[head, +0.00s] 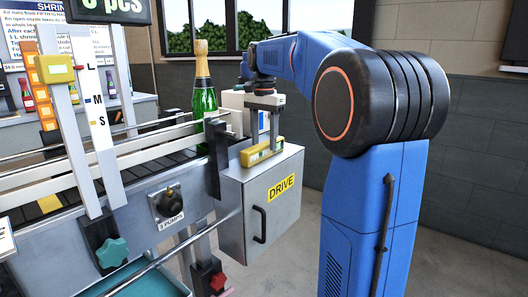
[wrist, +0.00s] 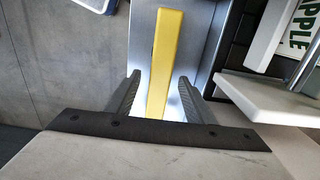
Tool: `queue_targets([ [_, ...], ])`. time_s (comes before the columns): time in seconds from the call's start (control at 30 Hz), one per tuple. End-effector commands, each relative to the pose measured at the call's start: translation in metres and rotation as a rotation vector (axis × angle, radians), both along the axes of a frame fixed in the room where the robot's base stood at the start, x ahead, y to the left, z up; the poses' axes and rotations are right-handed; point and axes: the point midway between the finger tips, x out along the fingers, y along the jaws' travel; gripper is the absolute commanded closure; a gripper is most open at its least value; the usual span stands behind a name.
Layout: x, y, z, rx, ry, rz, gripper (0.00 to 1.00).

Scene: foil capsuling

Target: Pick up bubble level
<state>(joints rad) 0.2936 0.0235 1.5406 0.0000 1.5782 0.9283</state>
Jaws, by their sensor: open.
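The yellow bubble level (head: 262,152) lies flat on top of the grey DRIVE box in the head view. In the wrist view the level (wrist: 165,55) is a long yellow bar. Its near end lies between the two dark fingers of my gripper (wrist: 158,98), with a gap on both sides. My gripper (head: 264,125) is open and comes down from above over the level. The head view does not show clearly how far the fingertips reach down beside it.
The DRIVE box (head: 262,213) has a front handle. A green bottle with gold foil (head: 203,95) stands on the conveyor just left of my gripper, behind a rail (head: 150,133). A white box (head: 236,100) stands behind. Floor is clear right of the DRIVE box.

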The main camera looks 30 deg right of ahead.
Motion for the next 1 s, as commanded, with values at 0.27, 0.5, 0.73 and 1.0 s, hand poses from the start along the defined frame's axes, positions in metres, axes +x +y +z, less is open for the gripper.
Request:
queue_targets([
  [0.27, 0.000, 0.000, -0.022, -0.001, -0.001, 0.000, 0.52],
  [0.5, 0.000, 0.000, -0.022, -0.001, -0.001, 0.000, 0.64],
  [0.73, 0.000, 0.000, -0.021, -0.001, -0.001, 0.000, 1.00],
  [1.0, 0.001, 0.000, -0.016, 0.000, -0.002, 0.000, 1.00],
])
